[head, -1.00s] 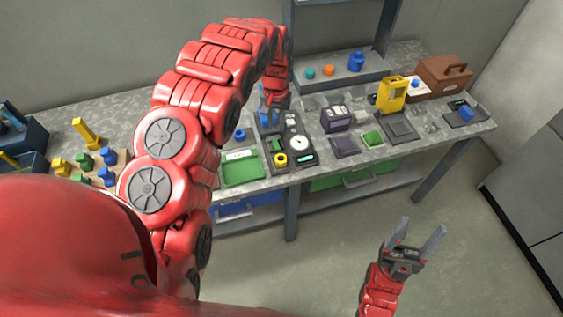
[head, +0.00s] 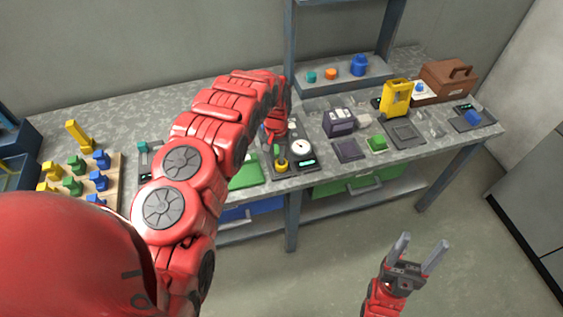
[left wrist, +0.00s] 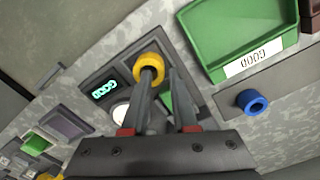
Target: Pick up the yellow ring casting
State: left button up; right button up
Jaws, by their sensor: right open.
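The yellow ring casting (left wrist: 148,67) sits on a dark grey station with a lit display (left wrist: 103,89). In the head view the ring (head: 282,166) is at the front of that station, below my left gripper (head: 281,152). In the left wrist view my left gripper (left wrist: 161,84) has its two fingers apart. One fingertip overlaps the ring's hole and the other is just right of the ring. I cannot tell whether either touches it. My right gripper (head: 416,254) is open and empty, over the floor in front of the bench.
A white dial gauge (head: 301,148) stands beside the ring. A peg board (head: 115,172) with coloured pieces lies left. A yellow device (head: 396,97) and brown case (head: 447,80) stand right.

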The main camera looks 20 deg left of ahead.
pick_arm(q)
jog(key=shift+f, duration=0.95)
grip_shut()
